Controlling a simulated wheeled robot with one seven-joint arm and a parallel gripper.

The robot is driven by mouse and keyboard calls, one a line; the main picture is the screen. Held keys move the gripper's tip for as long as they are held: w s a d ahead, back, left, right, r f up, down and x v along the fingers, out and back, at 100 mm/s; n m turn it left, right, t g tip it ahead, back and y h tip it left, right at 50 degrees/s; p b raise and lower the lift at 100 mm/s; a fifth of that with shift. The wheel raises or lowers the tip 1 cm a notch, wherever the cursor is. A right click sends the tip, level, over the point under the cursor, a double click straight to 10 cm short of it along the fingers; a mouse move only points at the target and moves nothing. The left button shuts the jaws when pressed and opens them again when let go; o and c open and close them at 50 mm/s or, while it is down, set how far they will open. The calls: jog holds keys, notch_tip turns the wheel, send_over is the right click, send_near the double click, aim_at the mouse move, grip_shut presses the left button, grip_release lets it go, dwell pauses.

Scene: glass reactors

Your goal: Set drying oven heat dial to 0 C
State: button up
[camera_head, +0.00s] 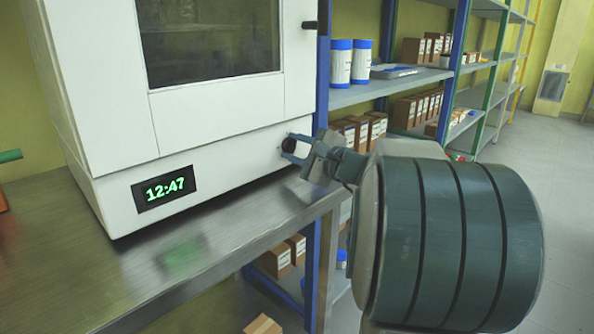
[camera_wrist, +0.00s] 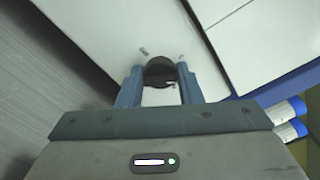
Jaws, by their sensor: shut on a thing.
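The drying oven (camera_head: 225,115) is a white box with a dark window, standing on a metal table. Its lower front panel has a green display (camera_head: 164,188) reading 12:47. The heat dial (camera_head: 288,145) is a small black knob at the right end of that panel. My gripper (camera_head: 290,147) is at the dial with its blue-grey fingers on either side, shut on it. In the wrist view the dark dial (camera_wrist: 159,72) sits between the two fingertips (camera_wrist: 160,85). The fingers hide parts of the dial, and I cannot read its setting.
The metal table (camera_head: 130,280) runs under the oven, its bare front surface clear. Blue and green shelves (camera_head: 400,90) at the right hold brown boxes (camera_head: 372,128) and white-and-blue containers (camera_head: 341,62). Open floor (camera_head: 560,180) lies at the far right.

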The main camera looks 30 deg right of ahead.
jog(key=n+b, duration=0.1)
jog(key=b, duration=0.1)
jog(key=n+b, duration=0.2)
jog(key=b, duration=0.1)
jog(key=shift+f+b, duration=0.35)
jog(key=shift+f, duration=0.05)
jog(key=n+b, duration=0.2)
jog(key=b, duration=0.1)
jog(key=shift+r, duration=0.15)
jog(key=shift+r+n+b, duration=0.1)
jog(key=shift+n+b, duration=0.5)
jog(key=shift+b, duration=0.1)
jog(key=shift+r, duration=0.1)
jog(key=o, duration=1)
jog(key=shift+c, duration=0.2)
